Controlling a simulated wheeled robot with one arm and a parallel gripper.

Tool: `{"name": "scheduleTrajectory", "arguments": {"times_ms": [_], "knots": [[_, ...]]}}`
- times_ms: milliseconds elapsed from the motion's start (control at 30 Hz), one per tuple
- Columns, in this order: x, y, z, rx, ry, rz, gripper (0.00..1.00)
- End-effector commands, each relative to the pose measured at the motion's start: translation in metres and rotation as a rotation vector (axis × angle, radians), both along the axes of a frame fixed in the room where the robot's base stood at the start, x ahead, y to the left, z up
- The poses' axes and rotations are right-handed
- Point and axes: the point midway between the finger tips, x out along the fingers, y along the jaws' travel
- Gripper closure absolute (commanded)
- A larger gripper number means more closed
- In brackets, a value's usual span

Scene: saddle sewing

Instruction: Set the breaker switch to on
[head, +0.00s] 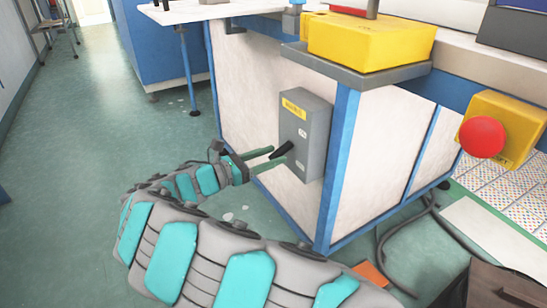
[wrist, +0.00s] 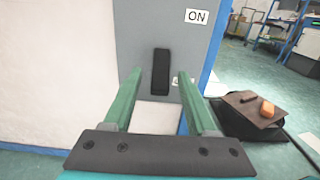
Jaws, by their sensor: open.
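The grey breaker box (head: 313,150) with a yellow label is mounted on the side of the white-panelled bench. Its black switch lever (head: 285,150) sticks out from the front and slopes downward in the head view. In the wrist view the lever (wrist: 161,72) stands below the white ON label (wrist: 197,17); a second label (wrist: 176,83) lower down is partly hidden by a finger. My gripper (head: 276,156) is open, its green fingers pointing at the box. In the wrist view its fingertips (wrist: 158,76) are on either side of the lever's lower part. I cannot tell whether they touch it.
A yellow box (head: 365,42) sits on a grey shelf above the breaker box. A red emergency button (head: 482,137) on a yellow housing is at the right. A brown box (wrist: 248,117) stands right of my gripper. Black cables (head: 405,225) lie near the bench foot.

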Motion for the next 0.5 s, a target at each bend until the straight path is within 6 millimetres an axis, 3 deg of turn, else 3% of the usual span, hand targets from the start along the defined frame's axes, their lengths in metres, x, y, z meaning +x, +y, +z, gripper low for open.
{"name": "scheduleTrajectory", "arguments": {"times_ms": [333,500], "knots": [[0.0055,-0.0091,-0.0002,-0.001,0.0,-0.001,0.43],[0.0054,-0.0089,-0.0003,-0.001,0.001,-0.001,0.6]]}}
